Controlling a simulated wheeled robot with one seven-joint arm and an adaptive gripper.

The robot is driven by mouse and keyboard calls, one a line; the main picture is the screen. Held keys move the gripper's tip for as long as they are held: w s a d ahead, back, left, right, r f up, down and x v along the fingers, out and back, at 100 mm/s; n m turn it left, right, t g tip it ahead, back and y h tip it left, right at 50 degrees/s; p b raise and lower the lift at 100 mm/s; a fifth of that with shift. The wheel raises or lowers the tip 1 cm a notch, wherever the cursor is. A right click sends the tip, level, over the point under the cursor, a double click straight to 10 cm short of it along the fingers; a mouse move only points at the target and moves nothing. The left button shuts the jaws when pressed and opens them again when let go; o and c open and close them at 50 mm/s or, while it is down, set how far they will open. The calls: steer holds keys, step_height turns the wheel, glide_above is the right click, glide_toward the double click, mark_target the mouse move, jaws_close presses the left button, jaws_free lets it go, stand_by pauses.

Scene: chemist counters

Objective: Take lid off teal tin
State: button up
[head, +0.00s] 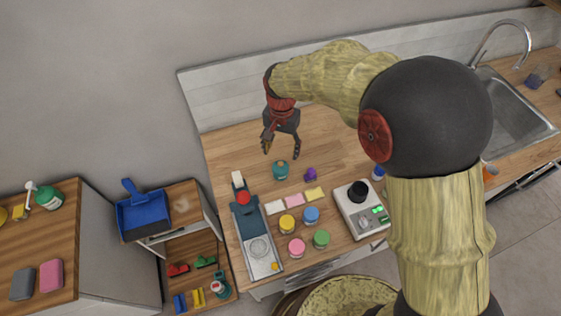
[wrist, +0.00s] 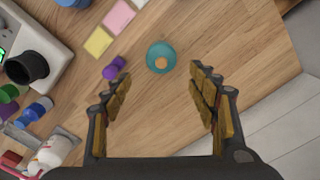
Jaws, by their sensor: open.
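The teal tin (head: 280,171) stands upright on the wooden counter. In the wrist view the tin (wrist: 155,50) shows from above as a teal round with an orange spot near its middle. I cannot make out the seam between lid and body. My gripper (head: 281,150) is open and empty above the counter, just behind the tin in the head view. In the wrist view my gripper (wrist: 158,75) has its fingers spread, with the tin ahead between the tips and apart from them.
A small purple object (head: 310,174) lies close beside the tin. Coloured cards (head: 294,200), several coloured jars (head: 311,215), a grey device (head: 243,222) and a white scale-like device (head: 354,214) stand nearer. Bare counter (head: 235,145) lies behind and left of the tin.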

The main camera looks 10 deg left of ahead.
mark_target(281, 163)
step_height(281, 163, down, 8)
steer(key=shift+a+b, duration=0.15)
steer(key=shift+b, duration=0.45)
steer(key=c, duration=0.3)
steer(key=c, duration=0.7)
